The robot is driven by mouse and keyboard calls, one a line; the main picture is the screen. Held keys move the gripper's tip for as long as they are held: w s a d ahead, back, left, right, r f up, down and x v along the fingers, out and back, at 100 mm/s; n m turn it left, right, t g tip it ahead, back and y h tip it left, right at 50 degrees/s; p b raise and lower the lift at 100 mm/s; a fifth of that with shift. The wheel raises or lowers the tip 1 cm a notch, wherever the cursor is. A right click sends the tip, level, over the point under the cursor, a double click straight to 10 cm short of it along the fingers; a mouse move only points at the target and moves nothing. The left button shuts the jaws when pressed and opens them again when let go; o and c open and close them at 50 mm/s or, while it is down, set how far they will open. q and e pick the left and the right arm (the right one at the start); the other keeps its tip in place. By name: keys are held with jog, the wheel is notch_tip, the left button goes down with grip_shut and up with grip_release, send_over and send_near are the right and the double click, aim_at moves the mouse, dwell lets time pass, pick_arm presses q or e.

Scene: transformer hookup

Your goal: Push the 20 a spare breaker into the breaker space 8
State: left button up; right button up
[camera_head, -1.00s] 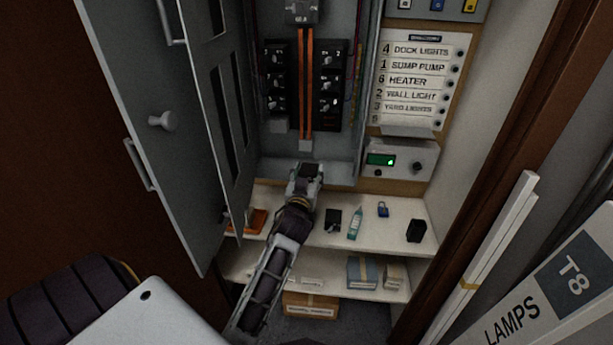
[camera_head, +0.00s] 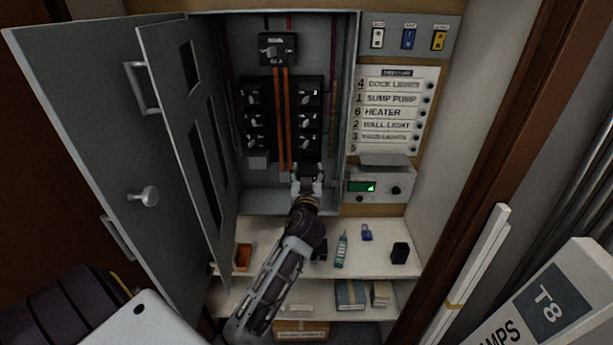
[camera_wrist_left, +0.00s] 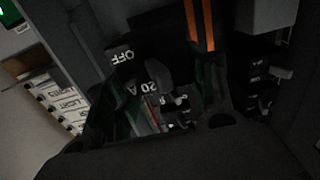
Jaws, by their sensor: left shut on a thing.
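The 20 A spare breaker (camera_wrist_left: 152,75) is a black block marked OFF and 20 A, close in front of my left wrist camera. In the head view its dark body (camera_head: 311,171) sits at the tip of my left gripper (camera_head: 307,184). The gripper is shut on it, at the lower end of the right-hand breaker column (camera_head: 309,120). Breaker space 8 is not readable; the gripper and breaker cover the area below that column. I cannot tell whether the breaker touches the panel. My right gripper is not in view.
The grey panel box (camera_head: 348,75) stands open, its door (camera_head: 95,130) swung left. Orange bars (camera_head: 284,110) run between the breaker columns. A label board (camera_head: 394,105) and meter box (camera_head: 376,186) are at right. The shelf (camera_head: 375,262) below holds small items.

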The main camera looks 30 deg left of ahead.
pick_arm(q)
jog(key=shift+w+r, duration=0.1)
jog(key=shift+r, duration=0.15)
dwell(0.4)
jog(key=shift+b, duration=0.3)
jog(key=shift+w+a, duration=0.1)
jog(key=shift+w, duration=0.2)
jog(key=shift+x, duration=2.6)
jog(key=shift+b+x, duration=0.5)
jog(key=shift+x, duration=1.15)
dwell(0.4)
